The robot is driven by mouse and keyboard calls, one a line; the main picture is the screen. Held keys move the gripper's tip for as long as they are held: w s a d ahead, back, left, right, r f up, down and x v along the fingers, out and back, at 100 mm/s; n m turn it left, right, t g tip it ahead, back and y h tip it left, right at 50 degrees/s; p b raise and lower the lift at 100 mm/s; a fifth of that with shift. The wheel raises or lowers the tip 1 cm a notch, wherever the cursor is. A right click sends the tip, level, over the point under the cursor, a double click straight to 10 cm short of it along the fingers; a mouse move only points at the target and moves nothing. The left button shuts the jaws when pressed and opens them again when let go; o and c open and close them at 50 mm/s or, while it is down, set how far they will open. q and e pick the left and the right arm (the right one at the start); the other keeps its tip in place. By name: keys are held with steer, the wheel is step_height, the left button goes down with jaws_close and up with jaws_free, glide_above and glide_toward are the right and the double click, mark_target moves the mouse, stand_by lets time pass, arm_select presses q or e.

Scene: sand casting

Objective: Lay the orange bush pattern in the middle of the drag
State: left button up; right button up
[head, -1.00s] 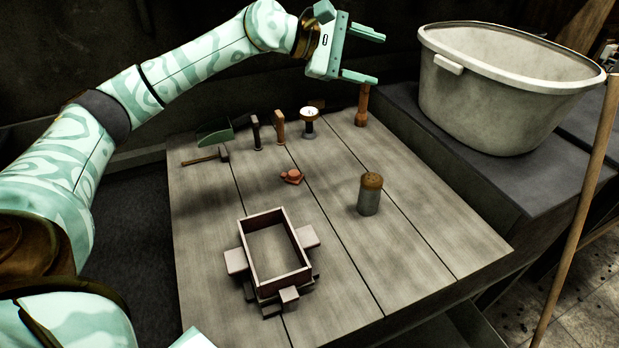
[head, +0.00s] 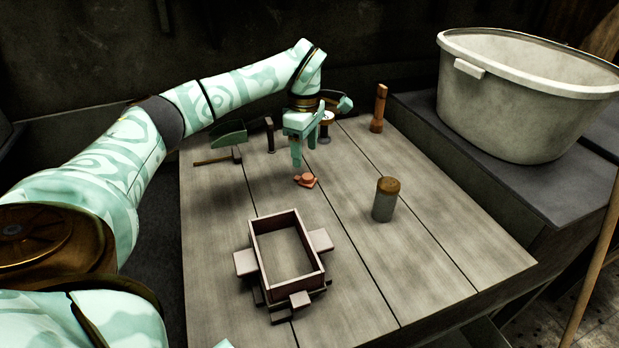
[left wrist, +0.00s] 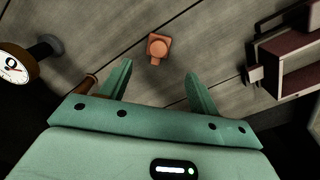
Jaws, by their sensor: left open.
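The small orange bush pattern (head: 306,180) lies on the bench beyond the drag, with a round boss on a squarish base. It also shows in the left wrist view (left wrist: 159,47), ahead of and between the fingers. The drag (head: 262,268) is an open rectangular wooden frame with side lugs, nearer on the bench; it shows partly at the right of the left wrist view (left wrist: 297,66). My left gripper (head: 304,160) is open, points down and is just above the pattern, apart from it. My right gripper is not in view.
A shaker with a brown top (head: 385,200) stands right of the pattern. A hammer (head: 218,159), a green trowel-like tool (head: 229,134), a dial gauge (left wrist: 14,65) and an orange-brown handled tool (head: 379,108) are at the back. A large tub (head: 510,100) stands at right.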

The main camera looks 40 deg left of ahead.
mark_target(305, 175)
arm_select(q)
step_height(305, 175, down, 3)
steer(key=shift+b, duration=0.35)
steer(key=f+b, duration=0.1)
steer(key=f, duration=0.1)
steer(key=f+b, duration=0.1)
steer(key=f, duration=0.1)
steer(key=shift+w+a+f, duration=0.1)
steer(key=shift+w+a, duration=0.05)
steer(key=shift+a, duration=0.05)
steer(key=shift+f, duration=0.4)
steer(key=shift+r, duration=0.1)
steer(key=c, duration=1.1)
steer(key=shift+r, duration=0.1)
steer(key=shift+c, duration=0.2)
